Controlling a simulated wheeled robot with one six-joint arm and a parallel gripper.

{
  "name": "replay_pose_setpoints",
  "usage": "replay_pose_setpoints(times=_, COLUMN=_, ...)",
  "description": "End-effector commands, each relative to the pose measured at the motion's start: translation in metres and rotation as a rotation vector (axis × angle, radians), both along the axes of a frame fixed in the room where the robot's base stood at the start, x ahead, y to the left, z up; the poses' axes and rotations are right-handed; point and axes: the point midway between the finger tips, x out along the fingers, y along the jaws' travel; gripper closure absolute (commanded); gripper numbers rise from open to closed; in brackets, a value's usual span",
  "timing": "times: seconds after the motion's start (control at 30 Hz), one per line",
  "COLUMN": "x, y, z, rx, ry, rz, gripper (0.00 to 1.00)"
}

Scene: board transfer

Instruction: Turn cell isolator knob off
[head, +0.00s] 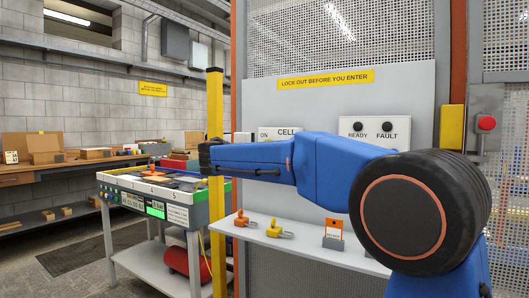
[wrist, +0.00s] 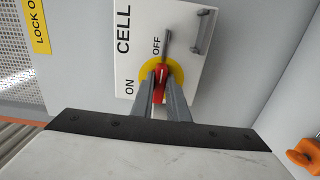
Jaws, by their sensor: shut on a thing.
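The cell isolator knob (wrist: 159,84) is red with a white line, on a yellow round plate (wrist: 177,72) in the wrist view. My gripper (wrist: 162,76) has one finger on each side of the knob and is shut on it. The knob's handle lies nearly upright in the picture, its white-marked end toward the OFF label (wrist: 157,46); the ON label (wrist: 129,87) is off to its left. The isolator box (wrist: 136,20) is white and marked CELL. In the head view my blue arm hides the knob and gripper; the box's top edge (head: 275,133) shows.
A grey rod (wrist: 167,42) and a grey handle-like bar (wrist: 204,32) stand out near the knob. An orange item (wrist: 305,155) is at lower right. In the head view, a shelf (head: 310,247) below holds an orange padlock (head: 241,219) and a yellow one (head: 275,229). A yellow post (head: 215,110) stands left.

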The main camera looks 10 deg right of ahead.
Motion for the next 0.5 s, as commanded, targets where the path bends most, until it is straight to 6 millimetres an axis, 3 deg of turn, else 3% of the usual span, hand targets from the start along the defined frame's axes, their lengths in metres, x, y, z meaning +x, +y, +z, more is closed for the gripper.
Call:
replay_pose_setpoints(times=0.03, x=-0.0003, y=0.0000, z=-0.0022, rx=0.002, ry=0.004, rz=-0.002, gripper=0.79)
replay_pose_setpoints(times=0.1, x=-0.0003, y=0.0000, z=-0.0020, rx=0.001, ry=0.003, rz=-0.002, gripper=0.67)
replay_pose_setpoints(times=0.5, x=-0.0047, y=0.0050, z=-0.0006, rx=0.000, ry=0.001, rz=0.000, gripper=0.67)
